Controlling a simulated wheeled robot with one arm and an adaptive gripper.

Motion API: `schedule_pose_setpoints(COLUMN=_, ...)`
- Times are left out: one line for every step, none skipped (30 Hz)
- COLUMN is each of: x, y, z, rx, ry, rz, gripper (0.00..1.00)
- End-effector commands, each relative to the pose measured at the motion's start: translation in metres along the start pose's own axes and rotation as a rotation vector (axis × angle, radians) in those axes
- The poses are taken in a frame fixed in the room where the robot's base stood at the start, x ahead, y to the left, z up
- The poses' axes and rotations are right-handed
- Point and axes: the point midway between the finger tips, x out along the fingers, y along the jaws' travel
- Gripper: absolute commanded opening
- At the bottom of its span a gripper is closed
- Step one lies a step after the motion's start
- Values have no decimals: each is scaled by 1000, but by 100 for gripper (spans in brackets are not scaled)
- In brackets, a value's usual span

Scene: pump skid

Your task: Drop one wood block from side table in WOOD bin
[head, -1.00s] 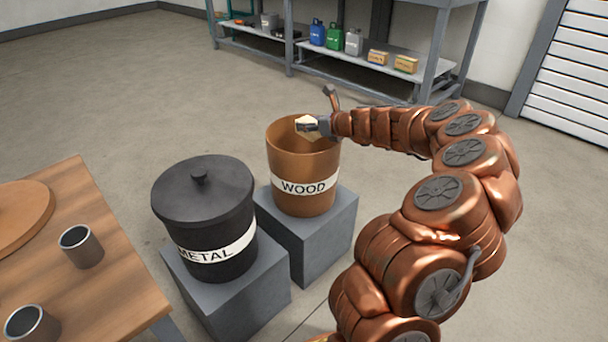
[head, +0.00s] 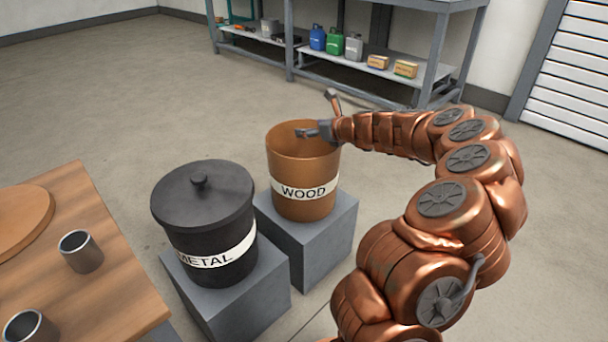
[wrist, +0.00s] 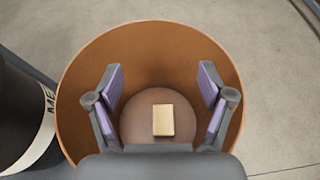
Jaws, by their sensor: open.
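The WOOD bin (head: 303,175) is an open orange-brown bin with a white label, standing on a grey block. My gripper (head: 303,133) is over its open top. In the wrist view my gripper (wrist: 162,98) has its two purple-padded fingers spread apart with nothing between them. One light wood block (wrist: 163,121) lies on the floor of the WOOD bin (wrist: 84,85), below the fingers and apart from them. The block is hidden by the bin wall in the head view.
A black METAL bin (head: 205,225) with a lid stands just left of the WOOD bin on its own grey block. A wooden table (head: 120,285) with metal cups (head: 82,252) is at the left. A shelf rack (head: 345,65) stands at the back.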

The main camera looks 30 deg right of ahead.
Motion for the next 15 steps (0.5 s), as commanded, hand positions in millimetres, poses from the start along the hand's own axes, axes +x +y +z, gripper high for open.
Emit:
schedule_pose_setpoints(x=-5, y=-1, z=0, rx=0, ry=-1, rz=-2, gripper=80)
schedule_pose_setpoints(x=-8, y=-2, z=0, rx=1, ry=-1, rz=-3, gripper=80)
schedule_pose_setpoints(x=-13, y=-2, z=0, rx=0, ry=-1, rz=-3, gripper=80)
schedule_pose_setpoints(x=-16, y=-2, z=0, rx=0, ry=0, rz=-3, gripper=80)
schedule_pose_setpoints(x=-20, y=-2, z=0, rx=0, ry=0, rz=-4, gripper=80)
schedule_pose_setpoints(x=-25, y=-1, z=0, rx=0, ry=0, rz=-3, gripper=80)
schedule_pose_setpoints(x=-29, y=-1, z=0, rx=0, ry=0, rz=-2, gripper=80)
schedule_pose_setpoints(x=-33, y=-1, z=0, rx=0, ry=1, rz=-1, gripper=80)
schedule_pose_setpoints(x=-38, y=0, z=0, rx=0, ry=0, rz=-1, gripper=80)
schedule_pose_setpoints(x=-42, y=0, z=0, rx=0, ry=0, rz=-1, gripper=80)
schedule_pose_setpoints(x=-46, y=0, z=0, rx=0, ry=0, rz=-2, gripper=80)
schedule_pose_setpoints(x=-52, y=-1, z=1, rx=0, ry=-1, rz=-3, gripper=80)
schedule_pose_setpoints(x=-55, y=-1, z=1, rx=0, ry=-2, rz=-3, gripper=80)
schedule_pose_setpoints(x=-60, y=-2, z=1, rx=0, ry=-2, rz=-4, gripper=80)
schedule_pose_setpoints(x=-65, y=-2, z=1, rx=0, ry=-2, rz=-5, gripper=80)
